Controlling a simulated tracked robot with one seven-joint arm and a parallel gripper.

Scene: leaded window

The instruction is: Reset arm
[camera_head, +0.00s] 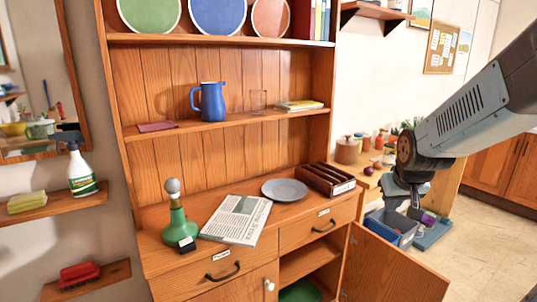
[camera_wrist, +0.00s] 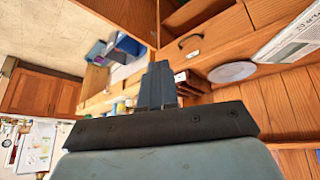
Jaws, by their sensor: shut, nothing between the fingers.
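My gripper (camera_head: 418,194) hangs at the right in the head view, at the end of my grey arm, in front of the low side shelf and beside the wooden dresser (camera_head: 155,265). In the wrist view my gripper (camera_wrist: 158,68) shows as dark fingers close together, shut with nothing between them. It appears clear of the dresser and touches nothing that I can see.
A lower cupboard door (camera_head: 395,272) stands open below my gripper. Blue bins (camera_head: 393,228) sit behind it. Floor at right is clear.

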